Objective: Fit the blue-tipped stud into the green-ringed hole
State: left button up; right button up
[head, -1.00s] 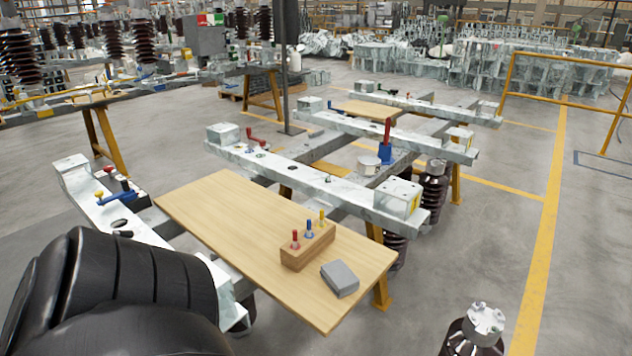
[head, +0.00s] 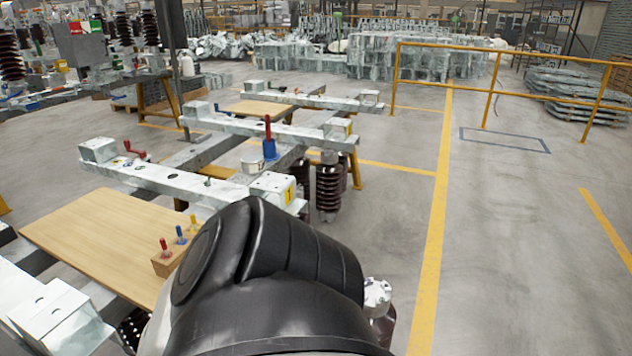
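The blue-tipped stud (head: 180,235) stands upright in a wooden block (head: 162,266) on the wooden board (head: 100,235). A red-tipped stud (head: 164,247) and a yellow-tipped stud (head: 193,222) stand beside it. My large black arm link fills the bottom middle and hides the block's right part and the board's right end. A small dark greenish spot (head: 207,182) shows on the near pale beam (head: 170,178); I cannot tell whether it is the green-ringed hole. Neither gripper is in view.
A blue stand with a red handle (head: 269,145) rises behind. Open grey floor with yellow lines lies to the right, with a yellow rail (head: 490,90) behind.

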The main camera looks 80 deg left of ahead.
aim_at(382, 315)
jog(key=i, duration=0.65)
jog(key=u, duration=3.65)
